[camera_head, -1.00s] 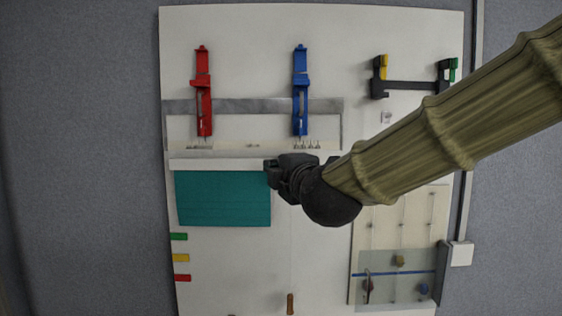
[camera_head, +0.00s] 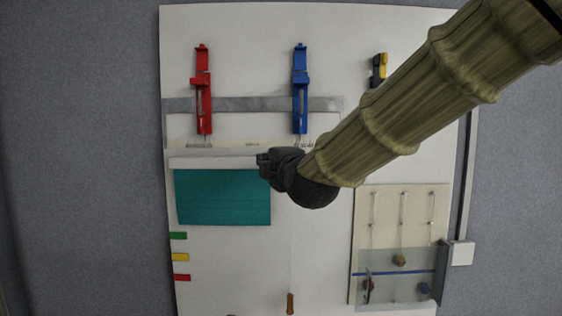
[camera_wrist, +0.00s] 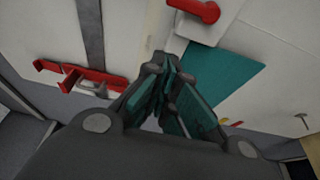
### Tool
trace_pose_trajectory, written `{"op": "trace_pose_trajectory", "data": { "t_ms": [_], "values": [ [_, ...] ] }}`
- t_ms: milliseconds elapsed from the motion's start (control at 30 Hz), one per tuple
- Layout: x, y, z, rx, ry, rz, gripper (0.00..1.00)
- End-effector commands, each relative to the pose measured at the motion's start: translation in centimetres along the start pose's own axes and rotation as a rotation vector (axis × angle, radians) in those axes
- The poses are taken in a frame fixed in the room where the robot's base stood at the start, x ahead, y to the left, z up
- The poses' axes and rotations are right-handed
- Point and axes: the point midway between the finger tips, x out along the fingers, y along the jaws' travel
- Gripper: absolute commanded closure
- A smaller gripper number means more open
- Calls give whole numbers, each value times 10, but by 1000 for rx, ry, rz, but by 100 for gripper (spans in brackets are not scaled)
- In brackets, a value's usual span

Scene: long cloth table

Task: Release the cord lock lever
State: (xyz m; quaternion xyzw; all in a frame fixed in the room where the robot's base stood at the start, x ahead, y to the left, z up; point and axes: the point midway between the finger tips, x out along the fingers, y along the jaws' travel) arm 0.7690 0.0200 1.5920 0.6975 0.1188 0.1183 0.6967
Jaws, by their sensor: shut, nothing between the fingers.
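A teal blind (camera_head: 222,198) hangs below a white headrail (camera_head: 215,162) on the white board. In the wrist view, a red lever (camera_wrist: 200,10) sits on a white block at the top, beside the teal blind (camera_wrist: 215,85). I take it as the cord lock lever; in the head view my gripper hides that spot. My gripper (camera_head: 264,165) is at the right end of the headrail. In the wrist view its fingertips (camera_wrist: 160,72) are together, empty, and apart from the red lever in the picture. A thin cord runs down to a brown cord handle (camera_head: 290,303).
A red slider (camera_head: 203,90) and a blue slider (camera_head: 300,90) are mounted above the headrail. Coloured tabs (camera_head: 180,257) line the lower left. My arm covers the upper right.

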Motion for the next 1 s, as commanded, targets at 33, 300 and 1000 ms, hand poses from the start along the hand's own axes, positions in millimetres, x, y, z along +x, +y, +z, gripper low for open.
{"op": "trace_pose_trajectory", "data": {
  "t_ms": [33,300,1000],
  "values": [
    [4,-1,0,-5,0,1,100],
    [24,0,0,-3,-1,-1,100],
    [31,2,30,1,0,-1,100]
  ]
}}
